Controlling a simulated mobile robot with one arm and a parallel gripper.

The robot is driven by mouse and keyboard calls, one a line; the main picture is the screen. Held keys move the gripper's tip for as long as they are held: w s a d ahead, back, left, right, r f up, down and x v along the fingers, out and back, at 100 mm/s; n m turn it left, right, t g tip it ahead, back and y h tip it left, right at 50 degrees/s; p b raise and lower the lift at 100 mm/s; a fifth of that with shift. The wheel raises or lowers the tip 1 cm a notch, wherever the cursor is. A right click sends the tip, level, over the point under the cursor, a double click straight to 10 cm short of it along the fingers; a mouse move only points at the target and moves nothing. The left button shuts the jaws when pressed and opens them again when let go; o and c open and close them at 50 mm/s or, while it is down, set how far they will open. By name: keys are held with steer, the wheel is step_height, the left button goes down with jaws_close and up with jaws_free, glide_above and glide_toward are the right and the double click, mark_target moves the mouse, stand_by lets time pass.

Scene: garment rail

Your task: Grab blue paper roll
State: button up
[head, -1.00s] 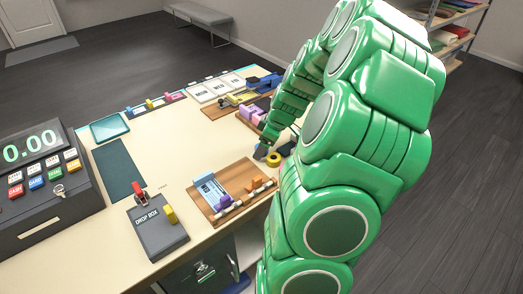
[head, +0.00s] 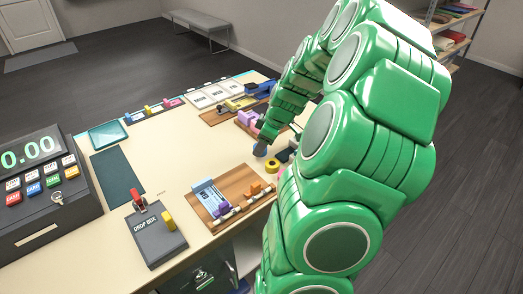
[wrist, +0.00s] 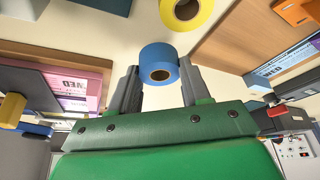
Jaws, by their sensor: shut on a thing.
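The blue paper roll (wrist: 158,58) sits between the two fingers of my gripper (wrist: 158,80) in the wrist view, its dark core hole facing the camera. The fingers are shut on the sides of the roll. In the head view the blue roll (head: 260,149) shows at the tip of my green arm, low over the cream counter; whether it touches the counter I cannot tell. My gripper (head: 264,140) is small and partly hidden in that view.
A yellow roll (head: 272,165) lies close to the blue one, and a dark roll (head: 284,156) is beside it. A wooden board (head: 235,195) with clipped slips is in front. A drop box (head: 158,232) and cash register (head: 40,190) stand left. The counter's middle is clear.

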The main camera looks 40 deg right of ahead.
steer(key=s+a+r, duration=0.7)
steer(key=s+r, duration=0.3)
steer(key=s, duration=0.2)
stand_by(0.3)
